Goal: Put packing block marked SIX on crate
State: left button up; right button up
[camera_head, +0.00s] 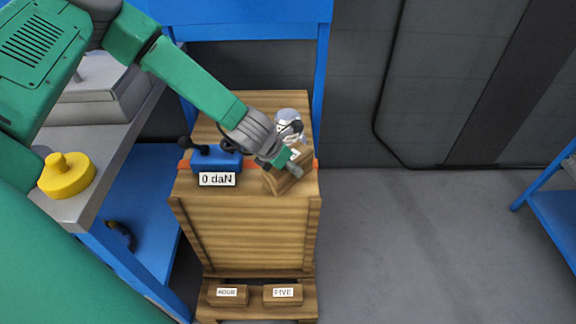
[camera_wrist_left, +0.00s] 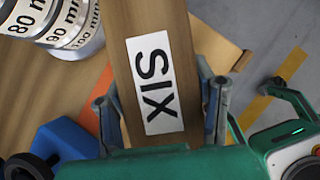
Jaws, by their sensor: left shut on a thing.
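The wooden crate (camera_head: 245,235) stands in the middle of the head view. The wooden packing block marked SIX (camera_head: 282,184) is at the right front part of the crate's top, set at an angle. Its white SIX label faces up in the left wrist view (camera_wrist_left: 155,85). My left gripper (camera_head: 284,165) is shut on this block, with a finger on each side of it. I cannot tell whether the block touches the crate top.
A blue device (camera_head: 215,160) labelled 0 daN sits on an orange strap (camera_head: 184,164) left of the block. Blocks marked FOUR (camera_head: 228,295) and FIVE (camera_head: 283,295) lie at the crate's foot. Open floor (camera_head: 420,250) is to the right.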

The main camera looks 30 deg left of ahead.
pick_arm(q)
jog(key=o, duration=1.4)
jog(key=shift+o, duration=0.6)
jog(key=shift+d, duration=0.1)
jog(key=shift+r, duration=0.1)
